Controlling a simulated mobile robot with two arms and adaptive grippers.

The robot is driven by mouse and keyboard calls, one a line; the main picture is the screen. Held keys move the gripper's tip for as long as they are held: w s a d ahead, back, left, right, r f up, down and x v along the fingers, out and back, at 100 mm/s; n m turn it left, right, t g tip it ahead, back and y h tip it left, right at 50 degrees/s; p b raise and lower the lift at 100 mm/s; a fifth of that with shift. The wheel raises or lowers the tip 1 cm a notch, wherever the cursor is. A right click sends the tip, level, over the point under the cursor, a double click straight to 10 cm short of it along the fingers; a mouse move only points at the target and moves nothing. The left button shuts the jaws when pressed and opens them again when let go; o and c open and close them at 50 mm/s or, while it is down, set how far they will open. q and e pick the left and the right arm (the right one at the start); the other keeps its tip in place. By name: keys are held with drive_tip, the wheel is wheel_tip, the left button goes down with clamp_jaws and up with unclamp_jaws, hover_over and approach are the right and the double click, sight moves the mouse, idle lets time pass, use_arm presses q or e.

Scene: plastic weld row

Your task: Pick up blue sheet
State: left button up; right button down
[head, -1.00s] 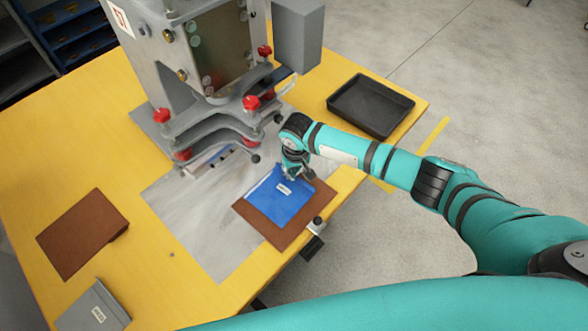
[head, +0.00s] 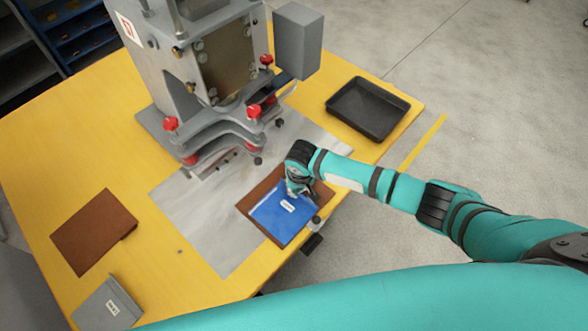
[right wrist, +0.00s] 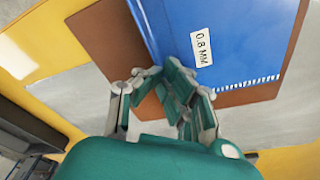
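The blue sheet (head: 278,215) with a white label lies over a brown mat (head: 247,204) at the front right of the yellow table. In the right wrist view the sheet (right wrist: 235,20) reads "0.8 MM" and has tick marks along one edge. My right gripper (head: 295,191) is at the sheet's far edge. In the right wrist view the fingers of my right gripper (right wrist: 164,72) come together at a corner of the sheet and look shut on it; the corner itself is hidden by them. My left gripper is not in view.
A grey press (head: 215,80) with red knobs stands behind a metal plate (head: 205,225). A black tray (head: 368,107) is at the right rear. Another brown mat (head: 93,230) and a grey labelled item (head: 108,305) lie at the left. A clamp (head: 315,228) sits at the front edge.

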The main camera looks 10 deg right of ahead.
drive_tip(key=shift+s+f, duration=0.15)
drive_tip(key=shift+s, duration=0.05)
